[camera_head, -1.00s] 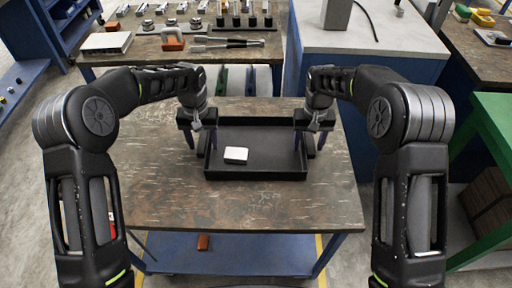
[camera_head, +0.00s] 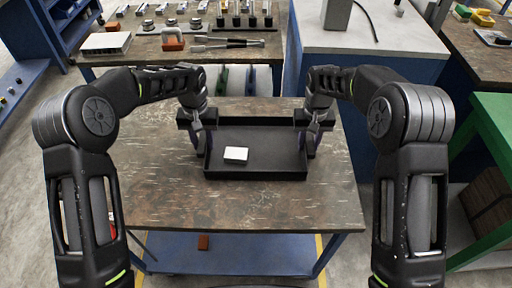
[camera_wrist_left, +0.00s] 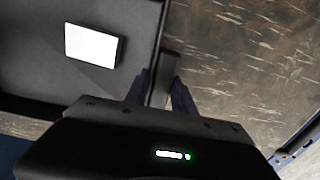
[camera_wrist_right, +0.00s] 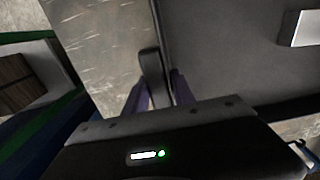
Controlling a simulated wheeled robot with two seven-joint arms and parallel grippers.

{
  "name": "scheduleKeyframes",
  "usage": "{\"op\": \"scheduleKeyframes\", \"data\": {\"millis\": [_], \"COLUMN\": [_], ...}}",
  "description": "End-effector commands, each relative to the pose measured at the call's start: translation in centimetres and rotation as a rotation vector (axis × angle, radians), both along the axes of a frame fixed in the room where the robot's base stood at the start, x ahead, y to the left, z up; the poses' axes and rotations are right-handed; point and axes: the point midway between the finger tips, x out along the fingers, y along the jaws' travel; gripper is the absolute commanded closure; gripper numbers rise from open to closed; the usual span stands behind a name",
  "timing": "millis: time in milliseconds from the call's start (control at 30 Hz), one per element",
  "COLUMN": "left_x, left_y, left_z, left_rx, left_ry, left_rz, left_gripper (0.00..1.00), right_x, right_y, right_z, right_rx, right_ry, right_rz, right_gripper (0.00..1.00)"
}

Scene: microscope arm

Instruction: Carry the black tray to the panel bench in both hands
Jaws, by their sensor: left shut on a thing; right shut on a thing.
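The black tray (camera_head: 260,173) lies on the worn brown table, with a small white block (camera_head: 236,154) inside it towards the left. My left gripper (camera_head: 199,150) is shut on the tray's left handle, which also shows between the fingers in the left wrist view (camera_wrist_left: 168,78). My right gripper (camera_head: 312,150) is shut on the right handle, which shows in the right wrist view (camera_wrist_right: 153,75). The tray appears to rest on the table. The white block also shows in the left wrist view (camera_wrist_left: 91,45) and at the edge of the right wrist view (camera_wrist_right: 302,28).
The table (camera_head: 150,195) has bare room in front and to the left. A bench (camera_head: 150,50) with tools and fittings stands behind it. A blue cabinet with a grey top (camera_head: 370,40) is at the back right. A green bench (camera_head: 495,115) stands at the right.

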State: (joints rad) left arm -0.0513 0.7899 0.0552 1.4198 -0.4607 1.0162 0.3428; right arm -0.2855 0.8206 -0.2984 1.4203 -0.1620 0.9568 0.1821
Motion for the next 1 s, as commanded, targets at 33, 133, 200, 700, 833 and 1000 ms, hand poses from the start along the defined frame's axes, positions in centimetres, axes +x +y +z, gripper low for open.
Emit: {"op": "scheduleKeyframes", "data": {"millis": [33, 133, 200, 700, 833, 1000], "left_x": [0.0, 0.0, 0.0, 0.1, 0.1, 0.1], "left_y": [0.0, 0.0, 0.0, 0.0, 0.0, 0.0], "left_z": [0.0, 0.0, 0.0, 0.5, 1.3, 2.9], "left_rx": [0.000, 0.000, 0.000, 0.000, 0.000, 0.000], "left_ry": [0.000, 0.000, 0.000, -0.003, -0.003, -0.002], "left_rz": [0.000, 0.000, 0.000, 0.000, 0.000, 0.000], "left_gripper": [1.00, 1.00, 1.00, 1.00, 1.00, 1.00], "right_x": [0.0, 0.0, 0.0, 0.1, 0.1, 0.1], "right_y": [0.0, 0.0, 0.0, 0.0, 0.0, 0.0], "right_z": [0.0, 0.0, 0.0, 0.5, 1.3, 2.9], "right_rx": [0.000, 0.000, 0.000, 0.000, 0.001, 0.000], "right_ry": [0.000, 0.000, 0.000, -0.003, -0.003, -0.002], "right_rz": [0.000, 0.000, 0.000, 0.000, 0.000, 0.000], "right_gripper": [1.00, 1.00, 1.00, 1.00, 1.00, 1.00]}}
